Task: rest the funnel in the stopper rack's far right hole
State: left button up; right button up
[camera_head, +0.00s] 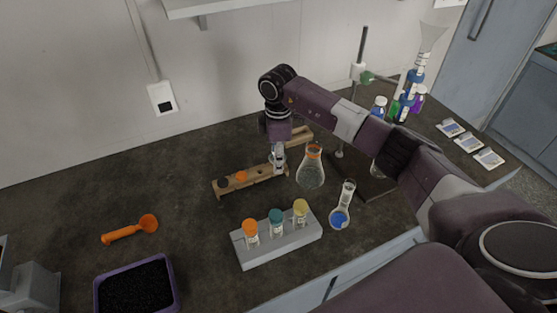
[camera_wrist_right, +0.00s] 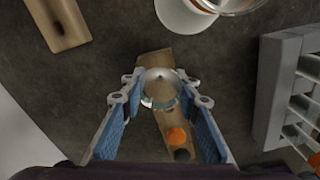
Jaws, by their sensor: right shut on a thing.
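My right gripper (camera_wrist_right: 161,88) points down over the right part of the wooden stopper rack (camera_head: 258,175), shut on a clear glass piece, apparently the funnel (camera_wrist_right: 160,86). In the head view this glass (camera_head: 278,154) hangs at or just over the rack's right end. Whether it sits in a hole is hidden. In the wrist view the rack (camera_wrist_right: 154,61) runs beneath the glass. An orange stopper (camera_head: 241,176) and a dark stopper (camera_head: 224,183) sit in the rack's left part. My left gripper is out of view.
An orange-necked flask (camera_head: 311,172) stands close right of the rack. A grey block (camera_head: 280,247) with several capped vials is in front. Another wooden piece (camera_head: 301,135) lies behind. An orange scoop (camera_head: 130,230) and a purple tray (camera_head: 176,290) are left, with clear bench between.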

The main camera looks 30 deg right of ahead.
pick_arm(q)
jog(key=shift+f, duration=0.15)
pick_arm(e)
jog(key=shift+s+a+f, duration=0.1)
jog(key=shift+s+f, duration=0.1)
jog(key=shift+f, duration=0.3)
jog(key=shift+s+a+f, duration=0.1)
jog(key=shift+s+f, duration=0.1)
jog(key=shift+f, duration=0.3)
jog(key=o, duration=0.8)
jog(key=shift+o, duration=1.3)
jog(key=shift+w+f, duration=0.1)
jog(key=shift+w, duration=0.05)
jog(key=shift+o, duration=0.8)
jog(key=shift+w+d+f, duration=0.1)
jog(key=shift+w+f, duration=0.05)
jog(key=shift+w, duration=0.05)
jog(key=shift+w+f+g, duration=0.15)
jog(key=shift+w+g, duration=0.15)
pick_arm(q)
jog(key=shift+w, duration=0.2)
pick_arm(e)
jog(key=shift+s+d+r, duration=0.1)
jog(key=shift+r, duration=0.2)
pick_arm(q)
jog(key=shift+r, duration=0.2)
pick_arm(e)
jog(key=shift+r, duration=0.1)
